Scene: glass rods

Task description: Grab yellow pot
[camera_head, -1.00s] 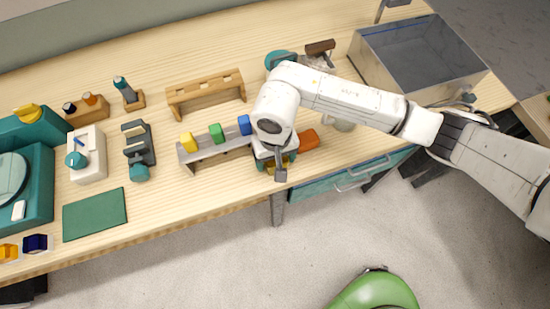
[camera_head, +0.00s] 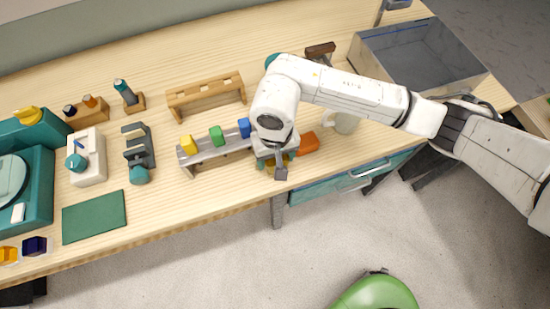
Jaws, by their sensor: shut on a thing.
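My gripper (camera_head: 279,168) is over the front part of the table, at the right end of a grey rack (camera_head: 225,151). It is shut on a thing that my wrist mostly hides. A small yellowish patch of it, the yellow pot (camera_head: 290,157), shows at the jaws, beside some teal. Its full shape and whether it touches the table cannot be told.
An orange block (camera_head: 308,143) lies close to the right of my gripper. A wooden rack (camera_head: 205,97) is behind. A green mat (camera_head: 94,215) lies at left.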

